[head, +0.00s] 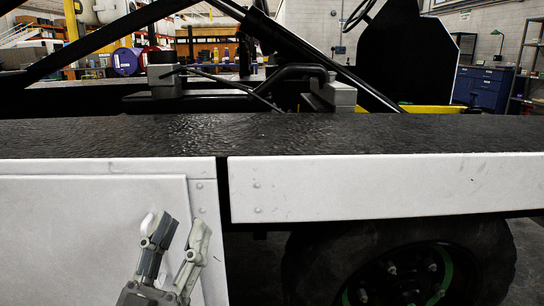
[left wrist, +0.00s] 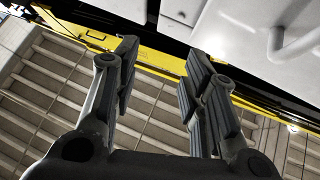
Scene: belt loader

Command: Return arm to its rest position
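My left gripper (head: 176,232) shows at the bottom of the head view, left of centre, in front of the white side panel (head: 90,235) of the belt loader. Its two fingers point up and stand apart with nothing between them. In the left wrist view the same gripper (left wrist: 158,75) has its fingers spread and empty. Beyond them lie a yellow edge (left wrist: 150,55) and slatted ground. I cannot tell whether the fingers touch anything; they look clear. My right gripper is in neither view.
The loader's dark textured deck (head: 300,135) spans the head view. A white side skirt (head: 390,187) hangs above a black wheel (head: 400,265). Dark diagonal bars and a grey block (head: 338,93) stand behind the deck. Blue drawers (head: 482,88) and shelves are far behind.

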